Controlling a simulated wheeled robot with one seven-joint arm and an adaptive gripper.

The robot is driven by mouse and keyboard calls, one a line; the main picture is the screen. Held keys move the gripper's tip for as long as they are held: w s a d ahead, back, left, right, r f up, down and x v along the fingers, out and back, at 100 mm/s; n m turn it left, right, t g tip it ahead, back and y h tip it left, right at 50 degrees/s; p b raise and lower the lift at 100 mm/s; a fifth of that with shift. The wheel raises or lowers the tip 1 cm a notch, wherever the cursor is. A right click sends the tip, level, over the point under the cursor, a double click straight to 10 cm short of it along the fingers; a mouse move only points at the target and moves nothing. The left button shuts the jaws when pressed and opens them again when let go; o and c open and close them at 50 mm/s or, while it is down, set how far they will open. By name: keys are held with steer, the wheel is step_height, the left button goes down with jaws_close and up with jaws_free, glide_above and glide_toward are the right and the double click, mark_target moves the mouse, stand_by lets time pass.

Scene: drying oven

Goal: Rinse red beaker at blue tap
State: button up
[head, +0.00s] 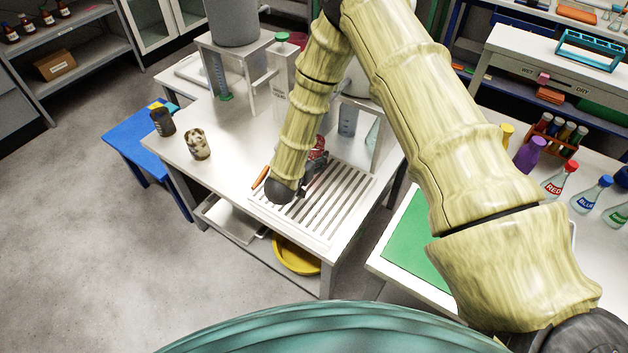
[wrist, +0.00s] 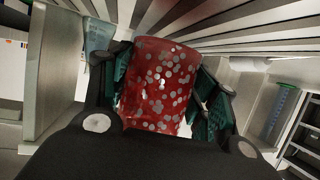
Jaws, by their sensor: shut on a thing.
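The red beaker (wrist: 158,85), speckled with pale spots, fills the middle of the wrist view. My gripper (wrist: 160,88) is shut on it, with one dark green-padded finger on each side. In the head view the gripper (head: 316,168) is over the back part of the slatted drain rack (head: 325,212). Only a small red part of the beaker (head: 319,147) shows there, behind my arm. I cannot make out a blue tap in either view; my arm hides part of the area behind the rack.
A blue-grey beaker (head: 348,119) stands close behind the gripper. A dark beaker (head: 163,122) and a mottled beaker (head: 198,145) stand left. The table's front left is clear.

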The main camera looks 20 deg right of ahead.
steer(key=w+m+g, duration=0.1)
steer(key=w+m+g+h, duration=0.1)
steer(key=w+m+g+h+b, duration=0.1)
steer(key=shift+w+d+f, duration=0.1)
steer(key=shift+w+d, duration=0.05)
steer(key=shift+d, duration=0.15)
steer(key=shift+w+a+m+g+h+b, duration=0.1)
steer(key=shift+w+m+g+h+b, duration=0.45)
steer(key=shift+m+g+h, duration=0.4)
steer(key=shift+w+a+m+g, duration=0.25)
steer(key=shift+m+g, duration=0.3)
steer(key=shift+m, duration=0.2)
steer(key=a+m+g, duration=0.1)
steer(key=a+m+g+b, duration=0.1)
steer(key=m+g, duration=0.1)
steer(key=shift+w+f+h+b, duration=0.2)
steer(key=shift+w+h+b, duration=0.1)
steer(key=shift+w+h, duration=0.1)
steer(key=shift+a+m+g+b, duration=0.3)
steer(key=shift+a+m+g, duration=0.7)
steer(key=shift+g, duration=0.4)
